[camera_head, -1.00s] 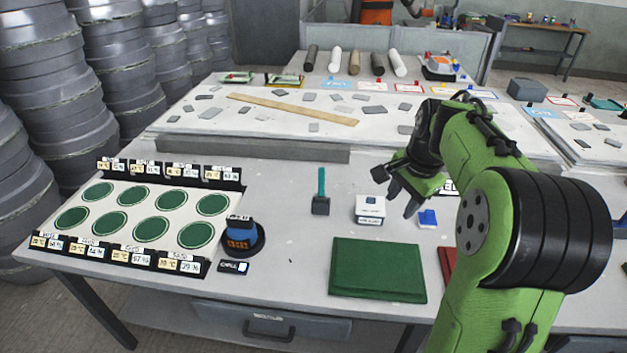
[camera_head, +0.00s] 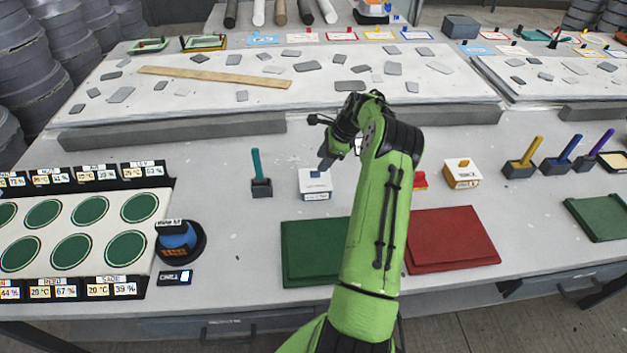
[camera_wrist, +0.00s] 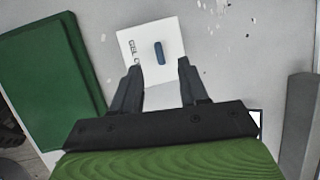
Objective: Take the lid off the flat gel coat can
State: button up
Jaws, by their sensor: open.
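The flat gel coat can (camera_head: 314,190) is a low white square container with a small blue grip on its lid. It stands on the table behind the green mat. In the wrist view its lid (camera_wrist: 137,40) shows partly readable "GEL" lettering, with the blue grip (camera_wrist: 159,53) upright in its middle. My gripper (camera_head: 327,163) is open and empty, above and just right of the can in the head view. In the wrist view my gripper (camera_wrist: 159,69) has its fingertips spread on either side of the grip's lower end. Whether they touch anything cannot be told.
The green mat (camera_head: 306,255) and red mat (camera_head: 452,238) lie in front. A teal-handled tool (camera_head: 257,175) stands left of the can. A raised grey slab edge (camera_head: 170,134) runs behind.

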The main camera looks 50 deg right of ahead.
aim_at(316, 171)
jog(key=shift+w+a+f, duration=0.15)
jog(key=shift+a+f, duration=0.05)
jog(key=shift+f, duration=0.45)
jog(key=x, duration=0.4)
jog(key=shift+w+f, duration=0.15)
jog(key=shift+f, duration=0.15)
jog(key=shift+r, duration=0.1)
jog(key=shift+c, duration=0.7)
grip_shut()
